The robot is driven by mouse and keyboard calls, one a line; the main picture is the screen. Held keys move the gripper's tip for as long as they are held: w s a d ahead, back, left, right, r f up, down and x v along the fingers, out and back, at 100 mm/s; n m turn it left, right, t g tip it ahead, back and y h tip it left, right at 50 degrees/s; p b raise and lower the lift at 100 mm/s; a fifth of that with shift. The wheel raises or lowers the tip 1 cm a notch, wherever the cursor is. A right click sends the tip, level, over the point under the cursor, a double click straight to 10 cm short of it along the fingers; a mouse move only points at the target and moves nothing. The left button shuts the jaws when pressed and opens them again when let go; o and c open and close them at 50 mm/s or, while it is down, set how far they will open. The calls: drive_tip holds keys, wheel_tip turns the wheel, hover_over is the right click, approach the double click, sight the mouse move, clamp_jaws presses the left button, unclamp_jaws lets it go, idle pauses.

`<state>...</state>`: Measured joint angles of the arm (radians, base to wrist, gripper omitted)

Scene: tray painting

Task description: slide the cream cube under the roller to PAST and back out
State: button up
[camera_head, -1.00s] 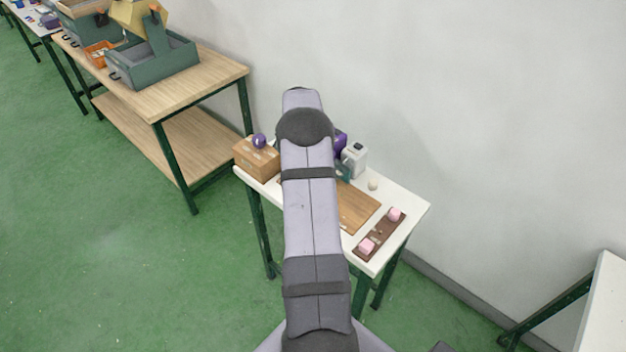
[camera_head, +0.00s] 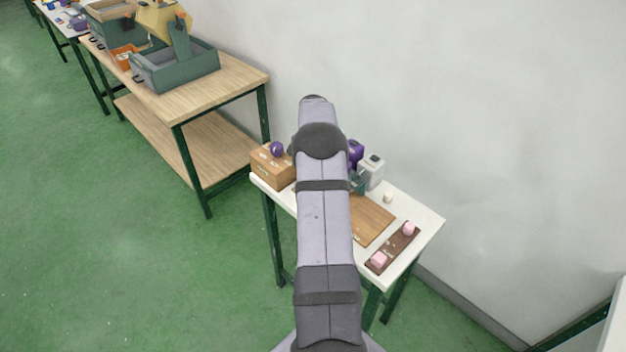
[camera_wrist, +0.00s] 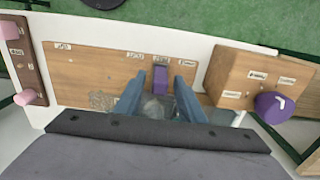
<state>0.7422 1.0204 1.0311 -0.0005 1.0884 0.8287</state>
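A small cream block (camera_head: 388,196), which looks like the cream cube, sits on the white table behind the wooden board (camera_head: 373,222). It is too small to judge its exact shape, and I cannot make it out in the wrist view. My gripper (camera_wrist: 158,95) is open in the wrist view, with its blue-grey fingers apart. A purple piece (camera_wrist: 161,76) shows between and beyond the fingers, with clear gaps on both sides. I cannot tell whether it is the roller. In the head view my arm hides the gripper and part of the table.
A grey-white device (camera_head: 371,171) stands behind the board. A wall is close behind.

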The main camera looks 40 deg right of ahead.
drive_tip(key=shift+r, duration=0.1)
drive_tip(key=shift+r+b, duration=1.2)
drive_tip(key=shift+r, duration=2.4)
drive_tip(key=shift+s+a+f+g+h+b, duration=0.1)
drive_tip(key=shift+a+f+g+h+b, duration=0.1)
drive_tip(key=shift+f+h, duration=0.35)
drive_tip(key=shift+s+a+f+g+h+b, duration=0.1)
drive_tip(key=shift+a+f+h+b, duration=0.1)
drive_tip(key=shift+f+h, duration=0.35)
drive_tip(key=shift+w+a+f+h+b, duration=0.1)
drive_tip(key=shift+a+f+h+b, duration=0.1)
drive_tip(key=shift+a+f+h, duration=0.25)
drive_tip(key=shift+w+a+f+h+b, duration=0.1)
drive_tip(key=shift+a+f+h+b, duration=0.1)
drive_tip(key=shift+h, duration=0.45)
drive_tip(key=shift+d+f, duration=0.15)
drive_tip(key=shift+p+x, duration=1.4)
drive_tip(key=shift+x, duration=2.1)
drive_tip(key=shift+w, duration=0.2)
clamp_jaws()
